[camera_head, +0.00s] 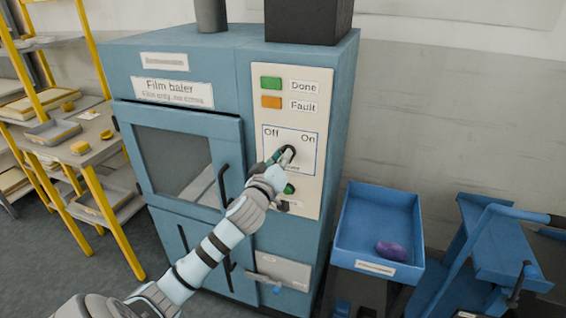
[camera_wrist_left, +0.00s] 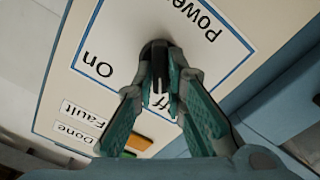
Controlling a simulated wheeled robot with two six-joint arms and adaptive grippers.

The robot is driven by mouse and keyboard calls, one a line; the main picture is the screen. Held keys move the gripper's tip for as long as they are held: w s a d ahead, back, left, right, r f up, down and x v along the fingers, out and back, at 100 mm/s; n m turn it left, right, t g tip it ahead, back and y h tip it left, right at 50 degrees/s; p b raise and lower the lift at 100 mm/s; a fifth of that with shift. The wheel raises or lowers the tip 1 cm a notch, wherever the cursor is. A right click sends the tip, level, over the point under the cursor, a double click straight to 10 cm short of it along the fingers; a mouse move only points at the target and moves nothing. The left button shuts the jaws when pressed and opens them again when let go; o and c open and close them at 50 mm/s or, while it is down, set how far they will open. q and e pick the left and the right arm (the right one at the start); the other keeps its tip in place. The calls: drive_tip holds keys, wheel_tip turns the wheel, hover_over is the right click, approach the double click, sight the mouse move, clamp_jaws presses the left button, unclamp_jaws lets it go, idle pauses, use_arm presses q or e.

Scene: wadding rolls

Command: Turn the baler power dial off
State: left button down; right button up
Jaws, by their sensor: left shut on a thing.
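The baler power dial (camera_wrist_left: 154,48) is a dark knob on the cream control panel (camera_head: 266,125), inside a blue-outlined label marked Off, On and Power. My left gripper (camera_head: 287,156) reaches the dial from below in the head view and covers most of it. In the left wrist view the fingers (camera_wrist_left: 162,80) are closed around the knob, one on each side. A pale line on the knob runs down toward the partly hidden Off label in that view. The exact dial angle is hard to tell. My right gripper is not in view.
The blue film baler (camera_head: 230,55) has a windowed door with a dark handle (camera_head: 223,186) left of my arm. A green button (camera_head: 289,188) sits below the dial. A blue bin (camera_head: 345,245) holding a purple roll (camera_head: 390,249) and a blue cart (camera_head: 500,250) stand right.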

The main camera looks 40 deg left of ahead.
use_arm(q)
drive_tip(key=shift+n+b, duration=0.3)
drive_tip(key=shift+n, duration=0.5)
drive_tip(key=c, duration=1.6)
unclamp_jaws()
drive_tip(key=shift+c, duration=0.2)
drive_tip(key=v, duration=1.2)
